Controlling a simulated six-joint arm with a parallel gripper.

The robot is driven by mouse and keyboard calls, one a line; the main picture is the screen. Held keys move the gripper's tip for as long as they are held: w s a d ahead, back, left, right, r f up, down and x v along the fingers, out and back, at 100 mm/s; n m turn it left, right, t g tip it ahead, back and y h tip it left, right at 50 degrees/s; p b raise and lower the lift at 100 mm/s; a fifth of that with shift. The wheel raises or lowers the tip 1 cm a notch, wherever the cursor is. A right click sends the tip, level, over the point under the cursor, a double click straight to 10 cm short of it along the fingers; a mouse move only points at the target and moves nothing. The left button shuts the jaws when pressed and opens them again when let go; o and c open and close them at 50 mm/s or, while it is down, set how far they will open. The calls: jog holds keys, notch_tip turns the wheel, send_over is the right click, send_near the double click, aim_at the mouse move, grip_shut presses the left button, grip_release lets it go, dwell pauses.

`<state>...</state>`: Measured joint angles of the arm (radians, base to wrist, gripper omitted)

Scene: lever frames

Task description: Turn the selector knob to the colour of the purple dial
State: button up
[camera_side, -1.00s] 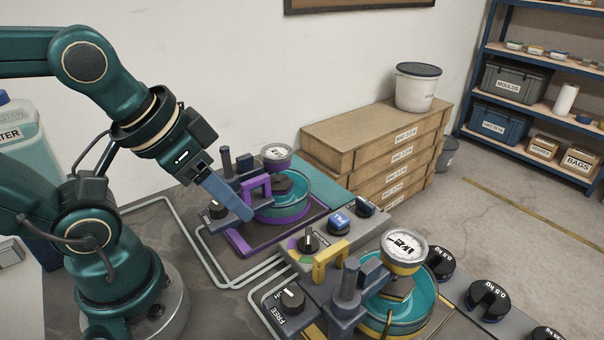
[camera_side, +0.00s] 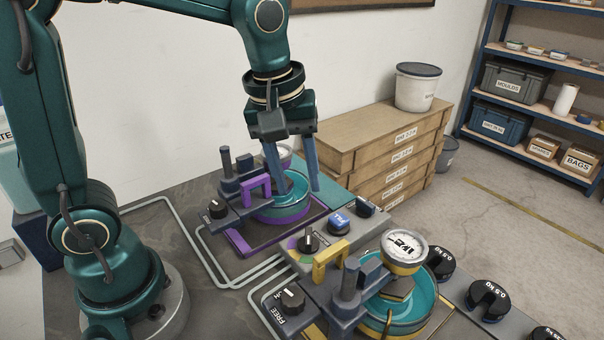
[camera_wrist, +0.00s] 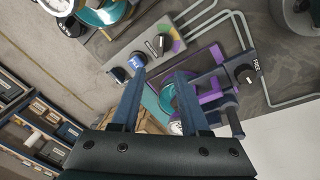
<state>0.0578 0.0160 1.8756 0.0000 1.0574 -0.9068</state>
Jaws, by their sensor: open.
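The selector knob (camera_side: 308,243) is black and sits on a grey panel over a coloured disc; purple, green and other colour segments show around it. It also shows in the wrist view (camera_wrist: 158,44) with its coloured arc. The purple-framed station (camera_side: 257,185) stands behind it to the left, and its dial (camera_side: 285,152) is mostly hidden by my gripper. The yellow station's dial (camera_side: 403,246) is at the front right. My gripper (camera_side: 300,190) points down with its fingers apart and empty, over the teal bowl of the purple station, above and behind the selector knob.
A blue button (camera_side: 339,223) and another black control (camera_side: 365,207) share the selector's panel. Black mode knobs stand at the purple station (camera_side: 217,208) and yellow station (camera_side: 291,300). Several black weights (camera_side: 489,299) lie at the right. Wooden drawers (camera_side: 375,145) stand behind.

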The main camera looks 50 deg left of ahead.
jog(key=g, duration=0.2)
send_over(309, 235)
notch_tip(309, 235, down, 5)
jog(key=shift+w+a+r, duration=0.1)
jog(key=shift+r, duration=0.1)
jog(key=shift+f, duration=3.1)
grip_shut()
